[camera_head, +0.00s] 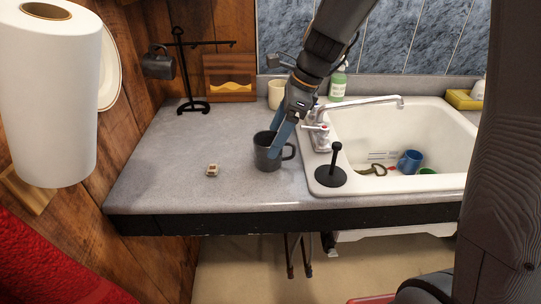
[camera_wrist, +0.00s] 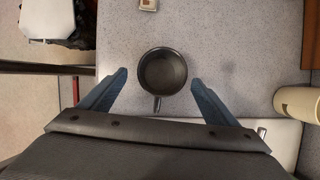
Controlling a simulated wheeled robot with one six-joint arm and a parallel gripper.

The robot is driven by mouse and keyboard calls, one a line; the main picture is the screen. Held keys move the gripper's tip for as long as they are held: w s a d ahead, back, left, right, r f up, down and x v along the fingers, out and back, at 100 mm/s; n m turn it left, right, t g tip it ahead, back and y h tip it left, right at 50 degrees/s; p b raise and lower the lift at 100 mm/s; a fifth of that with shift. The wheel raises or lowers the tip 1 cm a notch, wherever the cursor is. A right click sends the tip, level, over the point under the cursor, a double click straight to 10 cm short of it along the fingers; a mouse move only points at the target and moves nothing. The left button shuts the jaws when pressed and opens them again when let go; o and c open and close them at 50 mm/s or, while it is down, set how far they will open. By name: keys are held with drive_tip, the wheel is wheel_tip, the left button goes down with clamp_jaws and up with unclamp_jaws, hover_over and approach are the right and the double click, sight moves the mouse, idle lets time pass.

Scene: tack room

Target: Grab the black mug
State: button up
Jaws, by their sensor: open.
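The black mug (camera_head: 267,152) stands upright on the grey counter, left of the sink, with its handle toward the right in the head view. In the wrist view the mug (camera_wrist: 162,72) is seen from above, looks empty, and its handle points toward my gripper. My gripper (camera_head: 279,138) is at the mug from above, its blue fingers partly covering the mug's rim in the head view. In the wrist view my gripper (camera_wrist: 160,76) is open, with one finger on each side of the mug and visible gaps between them. The exact finger height is hard to tell.
A white sink (camera_head: 445,135) with a faucet (camera_head: 365,103) and a black plunger-like stopper (camera_head: 334,165) lies right. A cream cup (camera_head: 276,95) stands behind. A small block (camera_head: 212,170) lies left on the counter (camera_head: 165,175). A mug stand (camera_head: 190,75) holds another dark mug (camera_head: 158,64).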

sight(265, 151)
drive_tip(key=shift+a+p+x, duration=0.1)
drive_tip(key=shift+p+x, duration=0.4)
drive_tip(key=shift+x, duration=1.2)
drive_tip(key=shift+a+p+x, duration=0.15)
drive_tip(key=shift+p+x, duration=0.35)
drive_tip(key=shift+x, duration=1.15)
drive_tip(key=shift+w+r, duration=0.1)
drive_tip(key=shift+w, duration=0.1)
drive_tip(key=shift+c, duration=0.5)
